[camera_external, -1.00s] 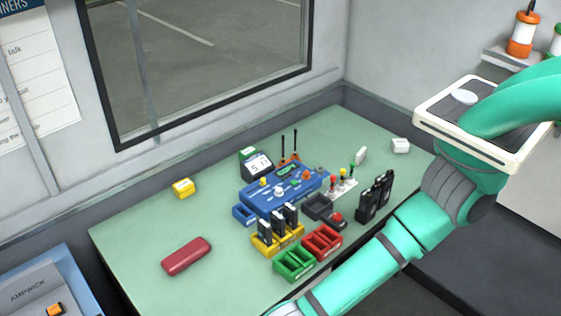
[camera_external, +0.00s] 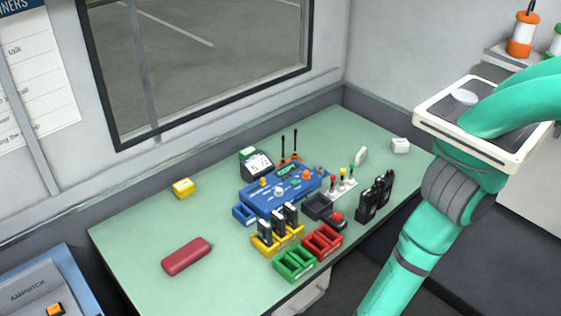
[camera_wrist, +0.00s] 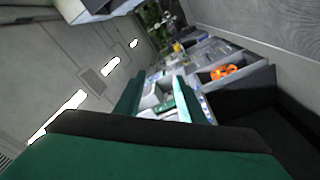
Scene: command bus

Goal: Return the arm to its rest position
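My arm (camera_external: 425,235) hangs down at the right of the external view, in front of the table's right part. Its lower end runs out of the bottom of that view, so my gripper is hidden there. In the wrist view my gripper (camera_wrist: 160,79) shows as two green fingers that stand apart. Nothing is seen held between them; storage bins farther off show through the gap.
The green table (camera_external: 135,240) bears a blue device (camera_external: 285,193), a red case (camera_external: 187,256), yellow, green (camera_external: 294,264) and red trays, and black radios (camera_external: 375,198). In the wrist view, grey bins, one with orange items (camera_wrist: 224,71), stand ahead beside a wall.

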